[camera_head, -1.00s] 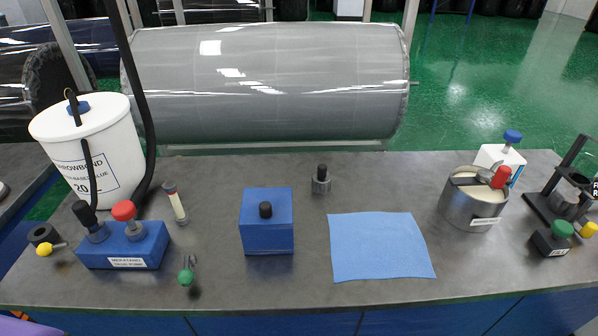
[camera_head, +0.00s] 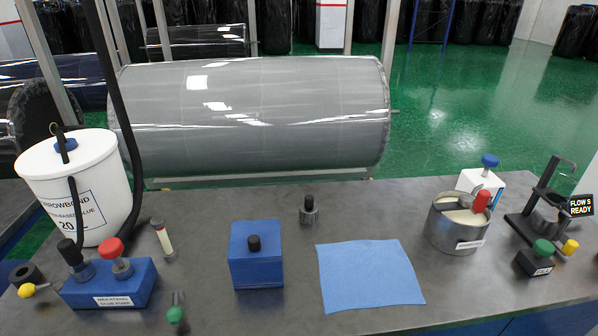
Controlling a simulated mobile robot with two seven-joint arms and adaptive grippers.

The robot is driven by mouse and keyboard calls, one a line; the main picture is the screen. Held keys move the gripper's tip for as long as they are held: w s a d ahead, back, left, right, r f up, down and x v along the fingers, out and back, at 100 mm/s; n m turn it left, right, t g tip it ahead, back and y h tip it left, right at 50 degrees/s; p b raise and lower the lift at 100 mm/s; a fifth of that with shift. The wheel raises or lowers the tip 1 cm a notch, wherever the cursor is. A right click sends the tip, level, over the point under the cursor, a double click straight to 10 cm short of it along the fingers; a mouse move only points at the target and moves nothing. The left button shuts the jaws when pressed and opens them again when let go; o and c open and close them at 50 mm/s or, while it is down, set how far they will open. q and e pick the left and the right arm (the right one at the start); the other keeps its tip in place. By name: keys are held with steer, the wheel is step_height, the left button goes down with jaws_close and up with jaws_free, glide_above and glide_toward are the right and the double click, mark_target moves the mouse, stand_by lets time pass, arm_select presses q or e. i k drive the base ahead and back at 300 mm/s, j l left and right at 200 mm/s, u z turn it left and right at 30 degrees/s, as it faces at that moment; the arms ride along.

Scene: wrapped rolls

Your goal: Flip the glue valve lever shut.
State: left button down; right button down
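Neither gripper shows in the head view. A blue block labelled as a glue pump (camera_head: 112,285) sits at the front left of the table, with a black knob and a red knob on top. A lever with a yellow ball end (camera_head: 27,290) sticks out beside a black cylinder (camera_head: 24,274) at the left edge. A green-knobbed lever (camera_head: 175,313) stands near the front edge, right of the pump. I cannot tell which of these levers is the glue valve's, nor whether it is open or shut.
A white glue bucket (camera_head: 105,190) with black hoses stands behind the pump. A large grey wrapped roll (camera_head: 250,125) lies behind.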

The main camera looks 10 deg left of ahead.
mark_target(174, 315)
steer(key=k+l, duration=0.6)
steer(key=k, duration=0.2)
steer(key=l+u, duration=0.05)
